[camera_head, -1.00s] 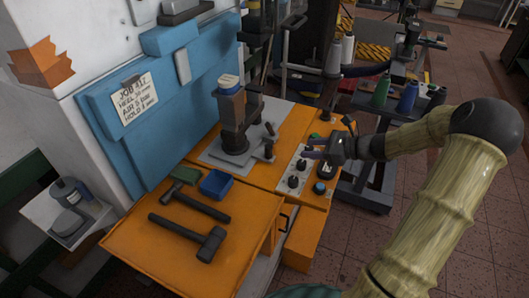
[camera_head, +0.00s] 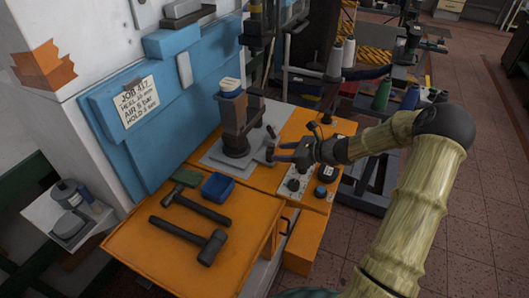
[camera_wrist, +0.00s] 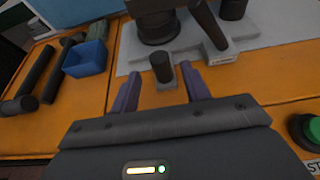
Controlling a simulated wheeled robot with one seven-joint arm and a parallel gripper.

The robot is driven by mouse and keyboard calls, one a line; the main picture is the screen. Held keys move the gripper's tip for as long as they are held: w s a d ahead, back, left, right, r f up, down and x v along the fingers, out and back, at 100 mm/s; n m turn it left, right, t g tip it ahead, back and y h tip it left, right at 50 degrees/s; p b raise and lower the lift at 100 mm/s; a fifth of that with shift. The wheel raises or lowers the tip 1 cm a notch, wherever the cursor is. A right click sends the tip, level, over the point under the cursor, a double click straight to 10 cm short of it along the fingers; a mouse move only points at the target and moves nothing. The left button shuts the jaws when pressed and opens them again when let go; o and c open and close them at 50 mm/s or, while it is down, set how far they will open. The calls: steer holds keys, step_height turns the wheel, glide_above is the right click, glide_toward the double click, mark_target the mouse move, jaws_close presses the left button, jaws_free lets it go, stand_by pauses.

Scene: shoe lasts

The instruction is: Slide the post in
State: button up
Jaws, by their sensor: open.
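The dark post (camera_head: 234,128) stands upright on a grey plate (camera_head: 208,152) on the orange bench, with a blue and white piece on top. Its round dark base shows in the wrist view (camera_wrist: 157,30). A short dark knob (camera_wrist: 162,67) on a small grey block stands at the plate's front edge; it also shows in the head view (camera_head: 270,152). My gripper (camera_head: 279,152) is open just to the right of this knob. In the wrist view, the purple fingers of my gripper (camera_wrist: 160,80) lie either side of the knob's line, with no visible grip on it.
A lever (camera_wrist: 210,28) lies beside the post's base. A control panel with knobs (camera_head: 292,186) and a green button (camera_wrist: 307,128) is close to the gripper. A blue tray (camera_head: 217,187) and two hammers (camera_head: 205,245) lie on the left. A blue machine body stands behind.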

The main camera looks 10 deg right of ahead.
mark_target(265, 158)
steer(key=x, duration=0.7)
steer(key=shift+f, duration=0.1)
steer(key=shift+w, duration=0.1)
jaws_close()
